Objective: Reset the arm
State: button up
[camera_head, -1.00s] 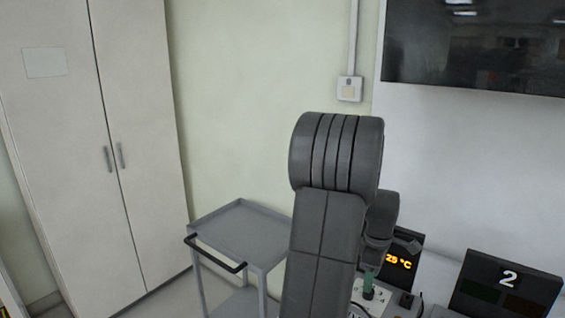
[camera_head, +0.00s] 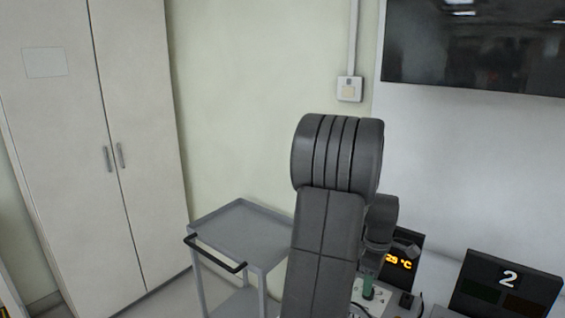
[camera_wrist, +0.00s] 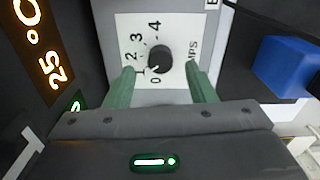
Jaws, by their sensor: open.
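My arm stands raised in the middle of the head view, and its dark grey links hide part of the bench behind. My gripper (camera_wrist: 161,88) shows in the wrist view as two green fingers, apart and empty. A black rotary knob (camera_wrist: 159,59) on a white panel (camera_wrist: 125,40) marked 0 to 4 lies just beyond the fingertips, between their lines. Its white mark points near 0 to 1. In the head view a green finger of my gripper (camera_head: 368,287) shows low, over the white panel.
A display (camera_head: 399,262) reading 25 °C stands beside the panel. A blue block (camera_wrist: 285,67) is right in the wrist view. A grey trolley (camera_head: 240,222) and a cabinet (camera_head: 75,120) stand left.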

notch_tip(320, 180, down, 4)
jog(key=shift+s+r, duration=0.1)
jog(key=shift+r, duration=0.05)
jog(key=shift+r+m, duration=0.2)
jog(key=shift+m, duration=1)
jog(key=m, duration=0.3)
jog(key=shift+m, duration=0.4)
jog(key=m, duration=1.4)
jog(key=shift+r, duration=0.1)
